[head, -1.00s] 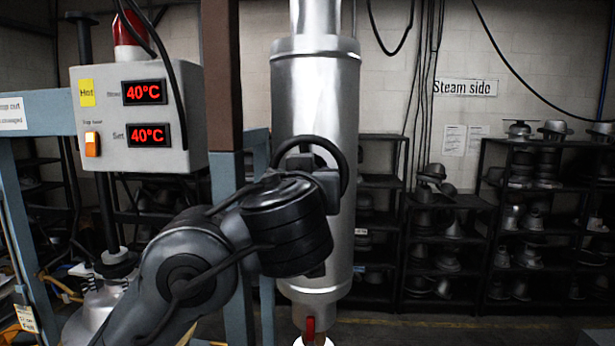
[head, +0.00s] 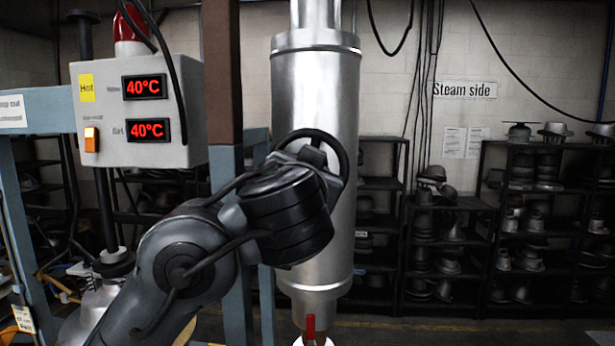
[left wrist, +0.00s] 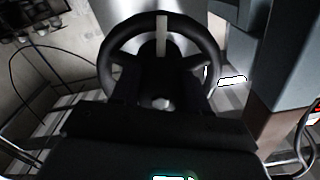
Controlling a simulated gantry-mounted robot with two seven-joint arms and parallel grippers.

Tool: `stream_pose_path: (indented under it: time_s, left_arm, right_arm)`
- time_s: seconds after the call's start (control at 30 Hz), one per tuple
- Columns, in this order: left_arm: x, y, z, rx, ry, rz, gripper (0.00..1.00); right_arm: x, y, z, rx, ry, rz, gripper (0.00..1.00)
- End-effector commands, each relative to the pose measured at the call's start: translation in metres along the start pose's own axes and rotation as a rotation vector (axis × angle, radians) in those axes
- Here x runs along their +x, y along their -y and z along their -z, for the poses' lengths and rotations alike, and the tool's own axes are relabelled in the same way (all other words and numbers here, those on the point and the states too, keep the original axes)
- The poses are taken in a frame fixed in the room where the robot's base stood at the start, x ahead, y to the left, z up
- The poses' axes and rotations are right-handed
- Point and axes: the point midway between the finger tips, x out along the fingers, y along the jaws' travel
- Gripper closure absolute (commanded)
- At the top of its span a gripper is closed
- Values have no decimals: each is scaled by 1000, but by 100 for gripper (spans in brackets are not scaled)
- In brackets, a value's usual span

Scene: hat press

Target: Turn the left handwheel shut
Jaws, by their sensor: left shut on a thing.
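The left handwheel is a black ring that shows in the left wrist view (left wrist: 109,52), with a pale bar at the top of its rim. In the head view the handwheel (head: 344,165) shows in part in front of the big steel cylinder, with my arm covering its lower left. My left gripper (left wrist: 160,78) reaches to the wheel's middle with a finger on each side of the hub, and is shut on it. The exact contact is dark and hard to see. In the head view my wrist hides the fingers. My right gripper is in neither view.
The steel cylinder (head: 325,90) stands upright behind the wheel, with a red lever (head: 310,326) below it. A brown and blue post (head: 224,75) and a control box (head: 175,70) reading 40°C are to the left. Shelves of hat forms (head: 445,230) line the back wall.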

Motion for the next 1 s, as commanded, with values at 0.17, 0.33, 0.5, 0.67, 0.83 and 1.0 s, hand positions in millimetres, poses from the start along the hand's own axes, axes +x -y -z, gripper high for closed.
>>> stream_pose_path:
  time_s: [0.17, 0.33, 0.5, 0.67, 0.83, 1.0]
  left_arm:
    - [0, 0, -1, 169, -3, 1, 86]
    - [0, 0, 0, 331, -7, 0, 86]
    - [0, 1, 0, 493, -10, 1, 86]
    - [0, 1, 0, 646, -12, 1, 86]
    - [0, 1, 1, 808, -15, 1, 86]
    - [0, 1, 1, 970, -18, 1, 86]
  right_arm:
    - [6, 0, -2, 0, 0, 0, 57]
    - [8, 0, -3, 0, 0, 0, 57]
    - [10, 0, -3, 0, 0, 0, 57]
    - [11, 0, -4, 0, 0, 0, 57]
    - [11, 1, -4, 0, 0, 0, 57]
    - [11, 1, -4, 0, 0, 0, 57]
